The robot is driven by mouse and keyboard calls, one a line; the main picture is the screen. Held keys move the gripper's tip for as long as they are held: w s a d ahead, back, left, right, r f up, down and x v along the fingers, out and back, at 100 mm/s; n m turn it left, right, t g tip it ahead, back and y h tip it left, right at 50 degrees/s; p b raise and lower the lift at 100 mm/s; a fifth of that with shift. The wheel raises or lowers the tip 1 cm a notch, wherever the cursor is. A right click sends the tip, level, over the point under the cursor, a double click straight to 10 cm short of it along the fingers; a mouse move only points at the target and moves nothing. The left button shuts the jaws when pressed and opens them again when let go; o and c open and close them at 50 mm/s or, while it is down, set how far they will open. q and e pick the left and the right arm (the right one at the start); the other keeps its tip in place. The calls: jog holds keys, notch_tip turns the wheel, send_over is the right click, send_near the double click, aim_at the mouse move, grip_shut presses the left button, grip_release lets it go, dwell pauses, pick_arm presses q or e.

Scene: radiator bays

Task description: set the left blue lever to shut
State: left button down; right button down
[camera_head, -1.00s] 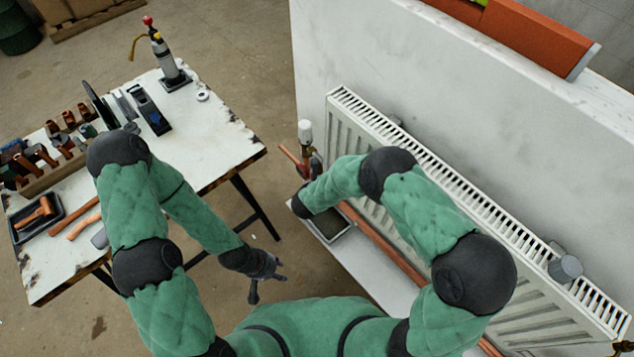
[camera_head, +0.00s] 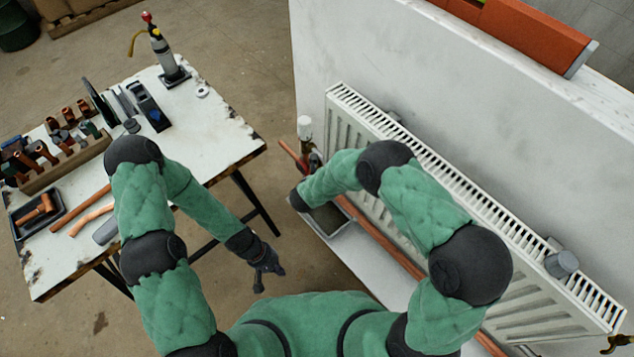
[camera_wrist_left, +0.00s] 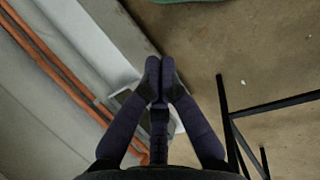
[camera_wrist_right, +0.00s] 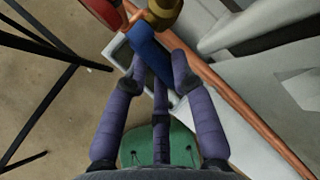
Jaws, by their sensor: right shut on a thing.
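A blue lever (camera_wrist_right: 150,50) shows in the right wrist view, lying slantwise below a brass valve body (camera_wrist_right: 163,14). My right gripper (camera_wrist_right: 157,77) has its fingers on either side of the lever and is shut on it. In the head view the forearm hides the right gripper and the lever. I cannot tell the lever's full angle to the pipe. My left gripper (camera_head: 265,272) hangs empty between the workbench and the radiator. In the left wrist view its fingertips (camera_wrist_left: 160,78) are together.
A red handle (camera_wrist_right: 106,10) sits just left of the brass valve. A grey tray (camera_head: 327,218) lies below it. Copper pipes (camera_head: 380,240) run along the white radiator (camera_head: 450,180). The workbench (camera_head: 200,130) with tools and fittings stands left. Floor between is clear.

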pick_arm(q)
jog(key=w+d+f+n+h, duration=0.4)
jog(key=w+d+n+h, duration=0.2)
jog(key=w+d+h, duration=0.3)
jog(key=w+a+r+n+t+h, duration=0.1)
jog(key=w+r+n+t+h, duration=0.15)
jog(key=w+t, duration=0.45)
jog(key=w+r+n+t+h, duration=0.2)
jog(key=w+r+t+h, duration=0.15)
jog(key=w, duration=0.75)
jog(key=f+x, duration=0.1)
jog(key=x, duration=0.9)
jog(key=shift+s+a+r+t+y, duration=0.15)
jog(key=shift+s+a+r, duration=0.35)
jog(key=shift+s, duration=0.15)
jog(key=shift+s+a+r+t+y, duration=0.15)
jog(key=shift+s+a+r, duration=0.2)
jog(key=shift+s+a, duration=0.3)
jog(key=shift+s+r+n, duration=0.1)
jog(key=shift+s+n, duration=0.1)
jog(key=shift+n, duration=0.05)
